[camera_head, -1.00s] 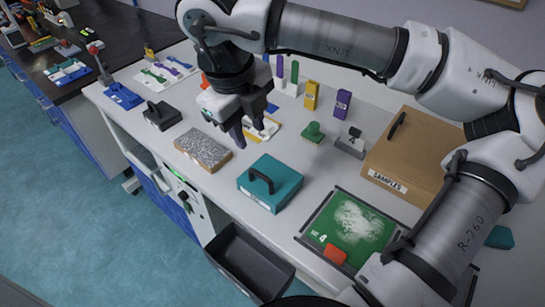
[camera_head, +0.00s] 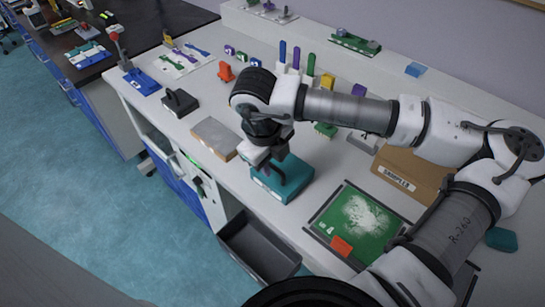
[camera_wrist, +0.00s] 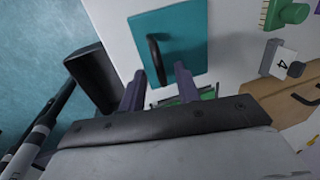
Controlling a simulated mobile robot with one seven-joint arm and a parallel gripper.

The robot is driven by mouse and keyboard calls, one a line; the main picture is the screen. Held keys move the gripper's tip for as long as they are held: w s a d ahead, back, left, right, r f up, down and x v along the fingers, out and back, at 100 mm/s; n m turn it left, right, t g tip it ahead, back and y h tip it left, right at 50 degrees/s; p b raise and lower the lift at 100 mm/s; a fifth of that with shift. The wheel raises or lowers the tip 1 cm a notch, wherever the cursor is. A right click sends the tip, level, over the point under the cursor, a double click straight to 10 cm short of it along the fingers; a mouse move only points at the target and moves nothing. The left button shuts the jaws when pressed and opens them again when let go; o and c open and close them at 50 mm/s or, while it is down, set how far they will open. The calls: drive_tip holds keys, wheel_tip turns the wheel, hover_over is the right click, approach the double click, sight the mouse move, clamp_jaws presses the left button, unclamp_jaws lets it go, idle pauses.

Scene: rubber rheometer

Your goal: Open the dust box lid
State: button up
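A teal box (camera_head: 296,178) stands on the white bench; I take it for the dust box. In the wrist view, the teal box (camera_wrist: 195,22) shows a flat teal top with a black bar handle (camera_wrist: 157,60). The top looks closed. My gripper (camera_head: 266,166) is above the left part of the box in the head view, and my wrist hides the handle there.
A brown SAMPLES box (camera_head: 418,176) and a green board (camera_head: 360,218) with white powder and an orange scraper stand right of the teal box. A dark open bin (camera_head: 262,250) hangs below the bench front.

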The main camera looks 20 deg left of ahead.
drive_tip(key=shift+f, duration=0.2)
drive_tip(key=shift+c, duration=0.2)
clamp_jaws()
drive_tip(key=shift+w+r, duration=0.1)
drive_tip(key=shift+r, duration=0.05)
